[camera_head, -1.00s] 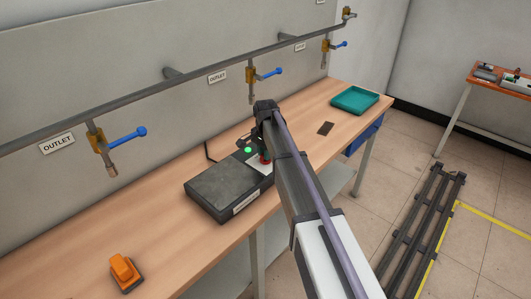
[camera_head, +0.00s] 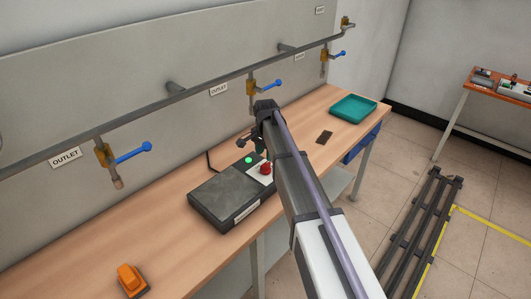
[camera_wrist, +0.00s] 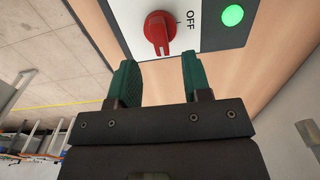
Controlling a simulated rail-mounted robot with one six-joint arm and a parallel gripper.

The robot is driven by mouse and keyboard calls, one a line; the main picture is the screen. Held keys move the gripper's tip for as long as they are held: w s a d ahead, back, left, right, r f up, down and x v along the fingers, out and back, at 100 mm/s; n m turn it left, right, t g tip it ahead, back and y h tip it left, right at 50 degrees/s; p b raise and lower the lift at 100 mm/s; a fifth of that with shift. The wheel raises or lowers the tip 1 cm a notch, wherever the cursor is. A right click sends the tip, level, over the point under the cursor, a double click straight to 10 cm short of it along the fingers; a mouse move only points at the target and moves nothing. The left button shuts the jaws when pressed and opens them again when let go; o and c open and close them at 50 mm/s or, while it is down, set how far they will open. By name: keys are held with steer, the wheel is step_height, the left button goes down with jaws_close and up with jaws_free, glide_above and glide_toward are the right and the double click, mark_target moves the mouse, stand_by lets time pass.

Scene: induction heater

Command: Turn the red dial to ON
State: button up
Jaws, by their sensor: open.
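The red dial (camera_head: 265,169) sits on the light panel at the right end of the dark induction heater (camera_head: 228,199). In the wrist view the dial (camera_wrist: 158,32) is just beyond the fingertips, roughly centred between them and apart from both. A white mark on it points toward the bottom of that view. The word OFF (camera_wrist: 190,18) is printed beside it; no ON label shows. My gripper (camera_wrist: 159,62) has its two green fingers spread and empty. In the head view my arm hides part of the panel and most of the fingers.
A lit green light (camera_head: 248,160) is beside the dial. An orange button box (camera_head: 131,280), a dark flat plate (camera_head: 325,137) and a teal tray (camera_head: 353,109) are on the wooden bench. A pipe with blue-handled valves (camera_head: 265,85) runs along the wall behind.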

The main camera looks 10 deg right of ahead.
mark_target(266, 164)
step_height(266, 164, up, 5)
steer(key=p, duration=0.3)
steer(key=shift+r, duration=0.15)
steer(key=s+n, duration=1.1)
steer(key=s, duration=1.9)
steer(key=shift+s, duration=0.2)
